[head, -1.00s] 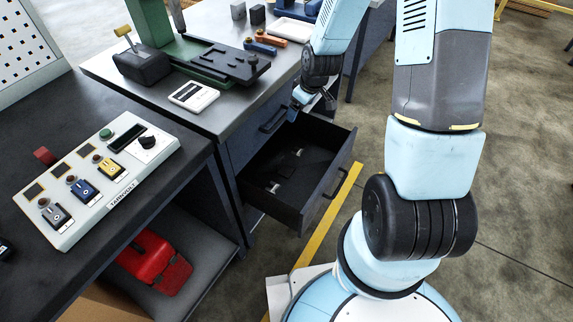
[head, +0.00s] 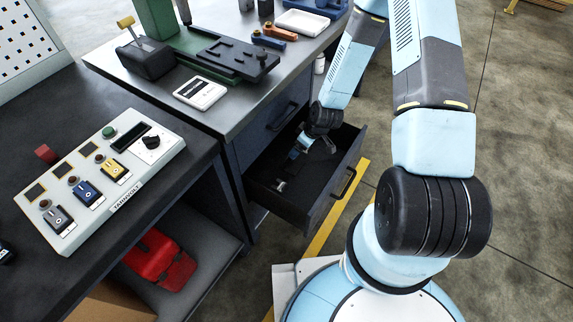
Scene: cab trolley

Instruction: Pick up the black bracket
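An open dark drawer (head: 314,213) sticks out from the bench cabinet. My gripper (head: 308,154) is lowered into the back part of the drawer, pointing down. Its fingers are small and dark against the drawer floor, so I cannot tell whether they are open or shut. I cannot make out the black bracket clearly; any dark part near the fingers merges with the drawer floor or is hidden by my gripper. A small silvery piece (head: 280,186) lies in the drawer to the left of my gripper.
The drawer's walls and front handle (head: 344,183) surround my gripper. The metal bench top (head: 232,118) above holds a green machine (head: 205,62), a white meter (head: 201,93) and small tools. A control panel (head: 100,180) stands on the left bench. A red can (head: 160,262) sits below.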

